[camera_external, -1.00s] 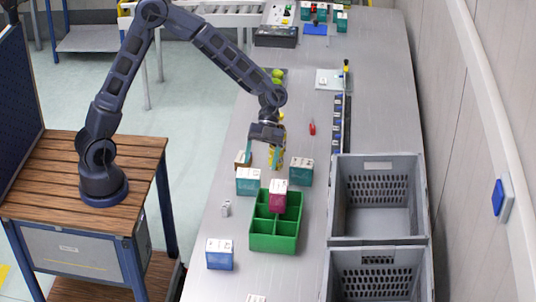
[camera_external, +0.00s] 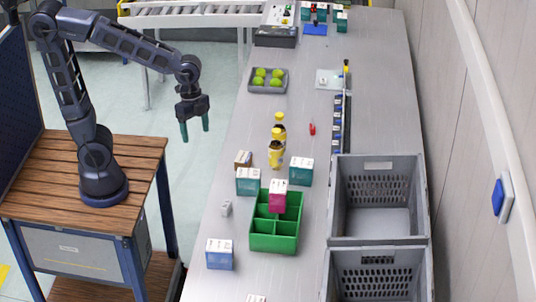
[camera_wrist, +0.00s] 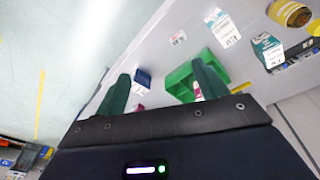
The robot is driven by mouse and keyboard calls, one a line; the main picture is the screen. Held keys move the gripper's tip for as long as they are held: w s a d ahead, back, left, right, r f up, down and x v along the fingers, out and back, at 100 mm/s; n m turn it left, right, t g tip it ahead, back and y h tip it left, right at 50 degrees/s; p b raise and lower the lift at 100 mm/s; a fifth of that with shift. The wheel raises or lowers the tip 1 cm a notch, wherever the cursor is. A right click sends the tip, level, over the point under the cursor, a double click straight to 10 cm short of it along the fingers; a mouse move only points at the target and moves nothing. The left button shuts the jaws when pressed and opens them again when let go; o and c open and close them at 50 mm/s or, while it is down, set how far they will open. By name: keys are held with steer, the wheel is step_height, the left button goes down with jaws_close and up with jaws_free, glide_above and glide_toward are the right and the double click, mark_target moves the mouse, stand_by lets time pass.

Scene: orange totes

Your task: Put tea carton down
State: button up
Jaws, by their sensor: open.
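My gripper (camera_external: 195,128) is open and empty, raised over the floor left of the long table; its spread green fingers also show in the wrist view (camera_wrist: 160,88). Several box-shaped cartons stand on the table, and I cannot tell which one holds tea. Two teal and white cartons stand behind the green divided tray (camera_external: 274,243), one on the left (camera_external: 248,184) and one on the right (camera_external: 301,174). A magenta carton (camera_external: 278,201) stands in a rear compartment of the tray. A blue and white carton (camera_external: 219,257) stands at the front left. A small brown box (camera_external: 243,159) lies behind the left teal carton.
Two yellow bottles (camera_external: 275,155) stand behind the cartons. A grey tray (camera_external: 257,86) of green fruit is farther back. A grey crate (camera_external: 420,200) stands at the right, with another in front. A small white-grey item (camera_external: 226,208) is left of the green tray.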

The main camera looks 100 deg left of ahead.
steer(key=s+a+r+n+t, duration=0.1)
steer(key=s+a+n+t, duration=0.1)
steer(key=s, duration=0.6)
steer(key=s+a+r+n+t+y, duration=0.1)
steer(key=s+a+r+n, duration=0.1)
steer(key=s+n, duration=0.2)
steer(key=s, duration=0.3)
steer(key=shift+s+r+n+t+y, duration=0.2)
steer(key=shift+s+n+t+y, duration=0.1)
steer(key=shift+s+n+t, duration=0.1)
steer(key=shift+o, duration=0.5)
